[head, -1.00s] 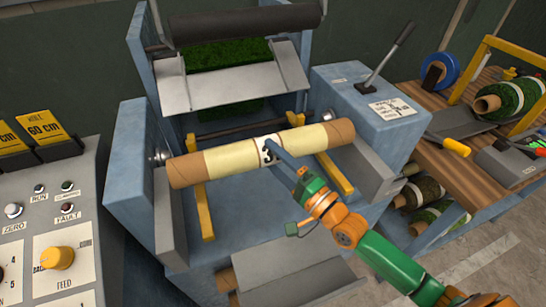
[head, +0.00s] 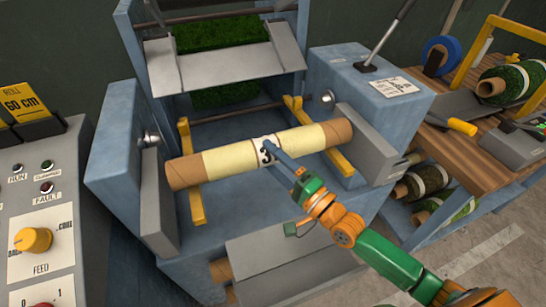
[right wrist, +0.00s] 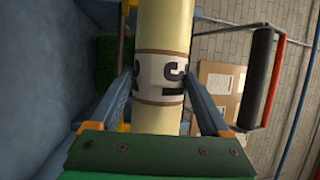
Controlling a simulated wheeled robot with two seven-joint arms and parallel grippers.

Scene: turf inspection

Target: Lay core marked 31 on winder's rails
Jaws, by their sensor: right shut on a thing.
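The core (head: 222,162) is a brown cardboard tube with cream bands and a white label. A black 3 shows in the head view, the rest of the mark behind my gripper; the right wrist view shows the label (right wrist: 160,77) with its digits turned sideways. My right gripper (head: 268,150) is shut on the core at this label, one finger on each side. The core lies crosswise over the winder's yellow left rail (head: 195,205) and right rail (head: 336,160). I cannot tell whether it touches them. My left gripper is not in view.
Grey side plates (head: 156,205) flank the rails, with a round metal chuck (head: 151,138) at the left. A control panel (head: 40,215) stands at the left. A wooden bench (head: 455,150) with turf rolls stands at the right. More tubes (head: 222,270) lie below.

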